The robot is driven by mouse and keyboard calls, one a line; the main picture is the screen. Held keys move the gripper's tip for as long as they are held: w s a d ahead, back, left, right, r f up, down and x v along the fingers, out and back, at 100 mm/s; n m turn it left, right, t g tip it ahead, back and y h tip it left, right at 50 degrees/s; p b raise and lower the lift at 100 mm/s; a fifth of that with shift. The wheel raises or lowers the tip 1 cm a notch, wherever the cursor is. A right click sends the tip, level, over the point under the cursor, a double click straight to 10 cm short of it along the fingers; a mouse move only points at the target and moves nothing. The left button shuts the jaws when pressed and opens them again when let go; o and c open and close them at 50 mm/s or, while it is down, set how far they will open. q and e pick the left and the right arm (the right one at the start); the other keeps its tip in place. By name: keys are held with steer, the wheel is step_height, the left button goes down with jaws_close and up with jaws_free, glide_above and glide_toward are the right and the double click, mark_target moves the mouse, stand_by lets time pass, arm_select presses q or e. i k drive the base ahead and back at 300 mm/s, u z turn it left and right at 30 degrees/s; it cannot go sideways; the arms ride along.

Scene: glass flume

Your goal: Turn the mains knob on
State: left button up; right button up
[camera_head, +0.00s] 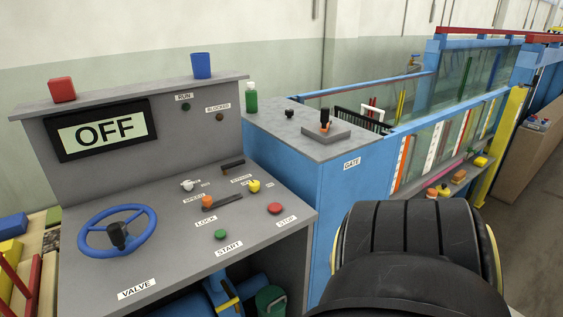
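The grey control console (140,209) stands at the left, with a display (101,130) that reads OFF. No label that I can read says mains. A small white knob (188,185) and a yellow knob (254,185) sit on the sloping panel; I cannot tell from their small labels which one is the mains knob. Between them is an orange-topped slider (206,198). A dark lever (233,163) lies above them. Neither of my grippers is in view, and nothing touches the panel.
Also on the panel are a blue handwheel (117,232), a green START button (221,234) and a red STOP button (275,208). A red block (62,90) and a blue cup (201,65) stand on the top ledge. The GATE cabinet (320,165) adjoins on the right.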

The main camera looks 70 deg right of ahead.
mark_target(255, 185)
steer(key=u, duration=0.25)
steer(key=k, duration=0.1)
steer(key=z, duration=1.4)
